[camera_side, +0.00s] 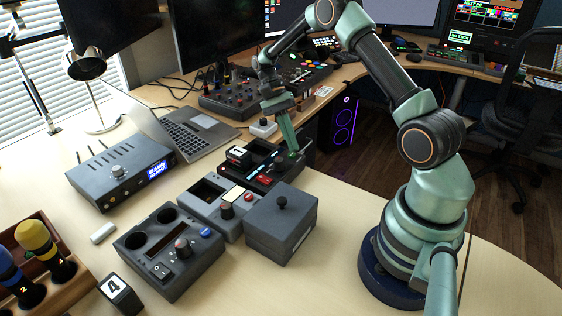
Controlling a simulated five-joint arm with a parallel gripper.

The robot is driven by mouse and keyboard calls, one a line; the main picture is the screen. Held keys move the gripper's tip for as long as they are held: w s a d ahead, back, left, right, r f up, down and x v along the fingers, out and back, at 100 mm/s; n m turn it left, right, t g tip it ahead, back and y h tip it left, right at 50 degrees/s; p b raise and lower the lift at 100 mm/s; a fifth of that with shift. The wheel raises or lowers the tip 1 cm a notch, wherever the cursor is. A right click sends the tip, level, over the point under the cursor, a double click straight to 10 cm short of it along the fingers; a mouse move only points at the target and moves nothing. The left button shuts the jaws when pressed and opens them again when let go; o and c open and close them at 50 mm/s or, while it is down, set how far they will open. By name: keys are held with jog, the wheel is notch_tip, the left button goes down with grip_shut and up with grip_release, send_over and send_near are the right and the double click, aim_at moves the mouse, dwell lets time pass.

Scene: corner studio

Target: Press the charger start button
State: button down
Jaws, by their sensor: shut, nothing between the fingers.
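A black device (262,188) stands in the middle of the bench. It holds a block marked 1 (238,156) and has a red switch (263,179) on its top. It looks like the charger, but I cannot read a label on it. My gripper (293,152) is shut and empty, pointing down at the right part of this device. A small green patch shows by the fingertips; I cannot tell if it is the start button or part of my gripper. Whether the tips touch the device is unclear.
A unit with a blue display (158,168) and a laptop (187,140) are at left. Bare bench lies front right.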

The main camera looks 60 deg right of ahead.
jog(key=shift+r, duration=3)
jog(key=shift+r, duration=0.1)
jog(key=s+a+r+n+t+h, duration=0.1)
jog(key=s+a+r+n+t, duration=0.2)
jog(key=a+r+n+t, duration=0.3)
jog(key=s+a+r+n+t+h, duration=0.1)
jog(key=s+a+r+n+t, duration=0.3)
jog(key=a+r+n+t, duration=0.2)
jog(key=shift+a+n+h, duration=0.4)
jog(key=shift+a+n, duration=0.4)
jog(key=shift+a, duration=0.3)
jog(key=shift+r, duration=0.1)
